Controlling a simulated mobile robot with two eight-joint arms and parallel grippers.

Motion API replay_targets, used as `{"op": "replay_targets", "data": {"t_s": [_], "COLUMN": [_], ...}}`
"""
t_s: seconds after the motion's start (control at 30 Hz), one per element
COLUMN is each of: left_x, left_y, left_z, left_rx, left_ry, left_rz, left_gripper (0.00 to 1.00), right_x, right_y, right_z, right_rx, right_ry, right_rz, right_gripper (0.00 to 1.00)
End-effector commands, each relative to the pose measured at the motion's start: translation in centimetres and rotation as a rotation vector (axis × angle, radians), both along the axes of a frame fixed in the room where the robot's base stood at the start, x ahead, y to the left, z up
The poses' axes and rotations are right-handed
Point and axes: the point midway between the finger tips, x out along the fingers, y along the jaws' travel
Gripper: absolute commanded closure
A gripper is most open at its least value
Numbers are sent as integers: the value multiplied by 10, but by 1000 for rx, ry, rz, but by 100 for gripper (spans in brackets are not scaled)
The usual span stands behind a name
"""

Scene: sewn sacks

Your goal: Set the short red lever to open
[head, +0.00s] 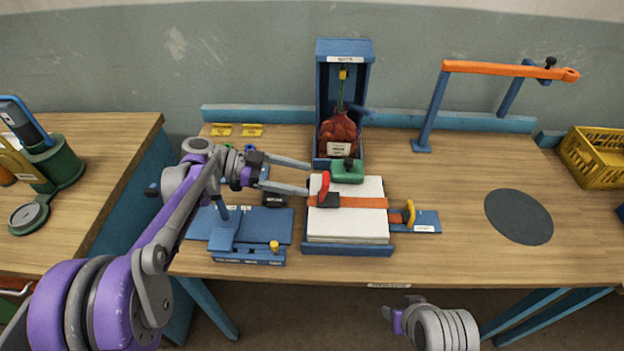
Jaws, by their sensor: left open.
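The short red lever (324,186) stands up from a small dark block at the left end of an orange band across a white stack. My left gripper (309,179) is open, its two grey fingers reaching right, with the tips close to the lever's left side. I cannot tell whether a fingertip touches it. The lever's markings are too small to read.
The white stack (346,225) lies in a blue tray. A yellow lever (409,212) stands at its right. Behind, a blue open-fronted box (326,100) holds a red sack (338,135), with a green block (347,173) in front. A blue fixture (240,240) stands left. The table's right middle is clear around a dark disc (518,217).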

Motion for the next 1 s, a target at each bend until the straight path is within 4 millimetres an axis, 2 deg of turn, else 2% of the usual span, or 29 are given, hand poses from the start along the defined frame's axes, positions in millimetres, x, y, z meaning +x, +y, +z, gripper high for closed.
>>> {"op": "replay_targets", "data": {"t_s": [0.03,0.2,0.4,1.0], "left_x": [1,2,2,2], "left_y": [12,43,62,65], "left_z": [2,10,16,16], "left_rx": [1,0,-1,-1], "left_ry": [0,0,0,-1], "left_rz": [3,2,1,0], "left_gripper": [18,18,18,18], "right_x": [0,0,0,0], "right_y": [0,0,0,0], "right_z": [-1,-1,-2,-2], "right_rx": [0,0,0,0], "right_ry": [0,1,1,1], "right_rz": [0,0,0,0], "right_gripper": [50,50,50,50]}}
